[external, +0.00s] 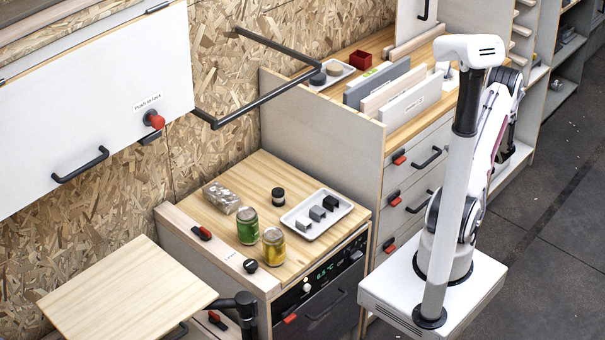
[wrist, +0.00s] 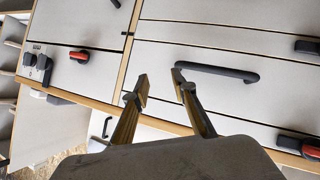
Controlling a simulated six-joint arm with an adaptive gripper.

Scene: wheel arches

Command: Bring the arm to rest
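My gripper (wrist: 160,88) shows in the wrist view with its two dark fingers apart and nothing between them. It is open. A grey drawer front with a dark bar handle (wrist: 216,72) lies beyond the fingertips; I cannot tell the exact distance, and no contact is clear. In the external view my arm (external: 457,190) stands folded and upright on its white base at the right, beside the drawer cabinet (external: 330,138). The gripper's fingers cannot be made out there, being hidden by the arm or too small.
A dark rail (external: 262,100) juts from the wall. Open floor (external: 550,260) lies to the right.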

